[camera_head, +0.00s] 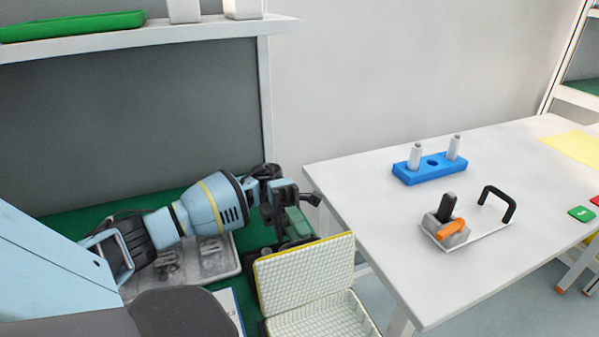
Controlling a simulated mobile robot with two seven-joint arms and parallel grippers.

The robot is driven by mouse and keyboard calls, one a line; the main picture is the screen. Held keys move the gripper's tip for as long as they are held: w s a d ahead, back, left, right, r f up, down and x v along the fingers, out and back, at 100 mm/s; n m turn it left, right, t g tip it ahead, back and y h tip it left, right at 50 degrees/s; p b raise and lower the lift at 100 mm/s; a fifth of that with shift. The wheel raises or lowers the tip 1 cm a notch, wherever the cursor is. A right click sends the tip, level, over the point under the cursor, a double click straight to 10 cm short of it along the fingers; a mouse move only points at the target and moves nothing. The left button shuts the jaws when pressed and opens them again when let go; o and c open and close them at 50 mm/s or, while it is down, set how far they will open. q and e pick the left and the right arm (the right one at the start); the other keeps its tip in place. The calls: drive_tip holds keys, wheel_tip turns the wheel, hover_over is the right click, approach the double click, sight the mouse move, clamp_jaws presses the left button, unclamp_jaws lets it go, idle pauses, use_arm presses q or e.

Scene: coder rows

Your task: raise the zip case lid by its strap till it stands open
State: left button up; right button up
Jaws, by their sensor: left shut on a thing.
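The zip case stands low at the bottom centre, with a cream, grid-textured lining. Its lid (305,278) is raised, close to upright, with a yellow edge along the top. The case's base (322,319) lies in front of the lid and is cut off by the bottom of the picture. My left gripper (293,238) is just behind the lid's top edge, pointing down and shut on the strap. The strap itself is hidden behind the lid and the fingers. My right gripper is not in view.
A white table (390,235) to the right holds a blue block with pegs (430,168) and a plate (480,232) with a black handle and an orange lever. A clear tray (215,262) lies beneath my left arm. A shelf (150,38) runs above.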

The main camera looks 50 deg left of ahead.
use_arm(q)
drive_tip(key=o, duration=0.3)
drive_tip(key=shift+s+d+f, duration=0.1)
drive_tip(key=shift+f, duration=0.15)
drive_tip(key=shift+r, duration=0.2)
drive_tip(key=b+v, duration=0.2)
drive_tip(key=v, duration=0.6)
drive_tip(key=shift+b, duration=0.4)
